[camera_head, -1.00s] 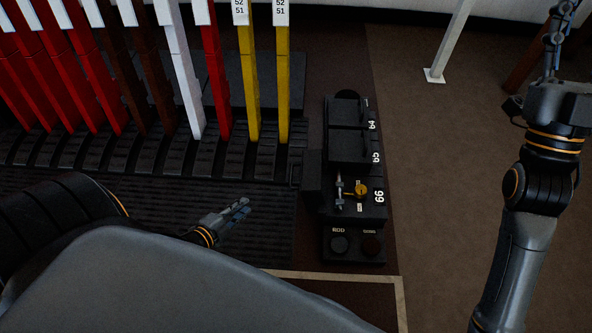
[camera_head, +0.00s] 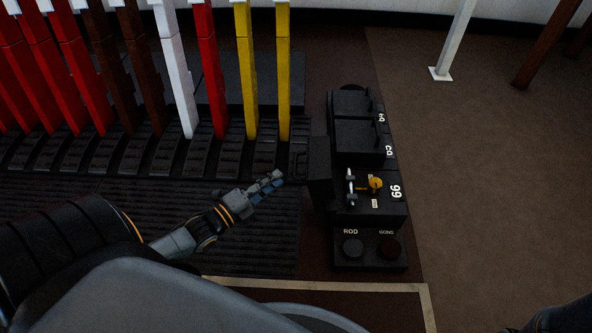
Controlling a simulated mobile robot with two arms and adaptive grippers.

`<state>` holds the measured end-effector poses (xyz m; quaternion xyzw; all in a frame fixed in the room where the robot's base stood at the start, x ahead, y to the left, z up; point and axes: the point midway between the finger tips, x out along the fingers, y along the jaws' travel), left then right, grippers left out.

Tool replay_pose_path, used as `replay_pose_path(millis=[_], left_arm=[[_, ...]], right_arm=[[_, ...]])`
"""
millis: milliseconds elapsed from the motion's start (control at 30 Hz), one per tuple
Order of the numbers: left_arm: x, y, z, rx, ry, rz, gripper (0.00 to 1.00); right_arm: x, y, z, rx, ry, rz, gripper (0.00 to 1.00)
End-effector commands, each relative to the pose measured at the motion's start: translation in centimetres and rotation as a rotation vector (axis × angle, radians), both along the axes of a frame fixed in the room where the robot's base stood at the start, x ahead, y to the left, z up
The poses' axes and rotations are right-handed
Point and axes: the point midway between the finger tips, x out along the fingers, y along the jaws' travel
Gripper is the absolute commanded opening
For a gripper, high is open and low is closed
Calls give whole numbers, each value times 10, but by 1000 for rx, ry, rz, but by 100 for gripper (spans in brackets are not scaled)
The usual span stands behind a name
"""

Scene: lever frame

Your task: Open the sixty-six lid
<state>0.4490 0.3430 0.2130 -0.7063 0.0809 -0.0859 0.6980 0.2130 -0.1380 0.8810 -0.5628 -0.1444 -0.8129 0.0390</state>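The unit marked 66 (camera_head: 396,191) is on the black box right of the levers. Its sixty-six lid (camera_head: 319,172) appears as a dark flap standing out at the unit's left side, so it looks open. A yellow knob (camera_head: 375,184) and a small metal lever (camera_head: 350,187) show uncovered on its top. My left gripper (camera_head: 268,187) is left of the flap, apart from it in the picture, pointing right and up. Its fingers lie close together and no object shows between them; I cannot tell whether they are fully shut. My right gripper is out of view.
Two covered units (camera_head: 356,140) sit behind the 66 unit. Red, brown, white and yellow levers (camera_head: 283,85) stand at the left.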

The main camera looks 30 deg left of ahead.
Motion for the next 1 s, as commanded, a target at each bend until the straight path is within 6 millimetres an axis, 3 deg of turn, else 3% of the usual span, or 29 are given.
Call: replay_pose_path(millis=[100,400,833,933,1000], left_arm=[[28,-6,-5,0,-6,-1,21],[72,-17,-3,-1,-2,0,21],[81,-19,0,0,1,1,21],[81,-19,0,0,1,1,0],[81,-19,0,0,1,1,0]], right_arm=[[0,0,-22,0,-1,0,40],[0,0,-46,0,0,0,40],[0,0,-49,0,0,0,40],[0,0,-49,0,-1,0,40],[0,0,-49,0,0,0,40]])
